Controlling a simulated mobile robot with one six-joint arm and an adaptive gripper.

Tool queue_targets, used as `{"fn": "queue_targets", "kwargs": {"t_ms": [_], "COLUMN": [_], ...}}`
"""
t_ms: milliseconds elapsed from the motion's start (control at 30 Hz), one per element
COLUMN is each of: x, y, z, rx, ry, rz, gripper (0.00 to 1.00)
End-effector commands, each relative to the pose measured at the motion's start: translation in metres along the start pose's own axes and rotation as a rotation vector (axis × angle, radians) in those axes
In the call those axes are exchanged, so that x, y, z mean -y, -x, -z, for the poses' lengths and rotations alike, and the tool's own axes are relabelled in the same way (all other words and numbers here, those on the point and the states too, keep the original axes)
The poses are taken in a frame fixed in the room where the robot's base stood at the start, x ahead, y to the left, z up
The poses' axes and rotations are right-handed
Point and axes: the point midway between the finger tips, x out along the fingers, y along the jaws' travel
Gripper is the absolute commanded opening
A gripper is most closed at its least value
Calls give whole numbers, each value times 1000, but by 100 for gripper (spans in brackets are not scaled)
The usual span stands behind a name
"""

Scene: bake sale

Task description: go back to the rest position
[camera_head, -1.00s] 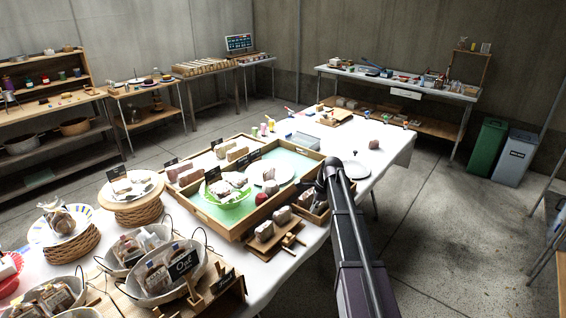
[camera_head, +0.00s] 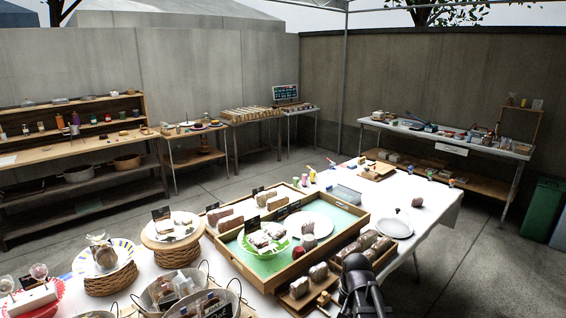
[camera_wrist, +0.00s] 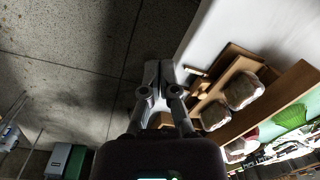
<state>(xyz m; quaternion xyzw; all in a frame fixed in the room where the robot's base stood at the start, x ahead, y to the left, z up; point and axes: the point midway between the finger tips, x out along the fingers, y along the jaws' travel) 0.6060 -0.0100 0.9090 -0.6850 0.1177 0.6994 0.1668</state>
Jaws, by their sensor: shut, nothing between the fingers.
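My gripper (camera_wrist: 158,75) shows in the wrist view with its fingers together and nothing between them. It is over the grey floor beside the edge of the white-clothed table (camera_wrist: 215,25). In the head view, a dark part of my arm rises at the bottom edge, right of a small wooden stand (camera_head: 297,302) with wrapped loaves; the fingertips cannot be made out there. In the wrist view, wooden stands with wrapped loaves (camera_wrist: 243,90) are just right of my gripper.
The table holds a wooden tray (camera_head: 345,240) with a green bowl (camera_head: 247,247), a cake stand (camera_head: 172,250), baskets and a plate with a lid (camera_head: 395,227). Shelves and side tables line the walls. A green bin (camera_head: 543,208) stands far right. The floor (camera_head: 460,255) right of the table is clear.

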Motion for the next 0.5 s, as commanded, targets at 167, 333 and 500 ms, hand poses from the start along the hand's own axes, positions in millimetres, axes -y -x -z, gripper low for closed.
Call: {"fn": "queue_targets", "kwargs": {"t_ms": [167,333,500], "x": [-12,-17,-18], "y": [3,4,4], "z": [-46,-64,-67], "rx": [-15,-20,-21], "ry": [239,371,409], "rz": [-42,-65,-72], "gripper": [0,0,0]}}
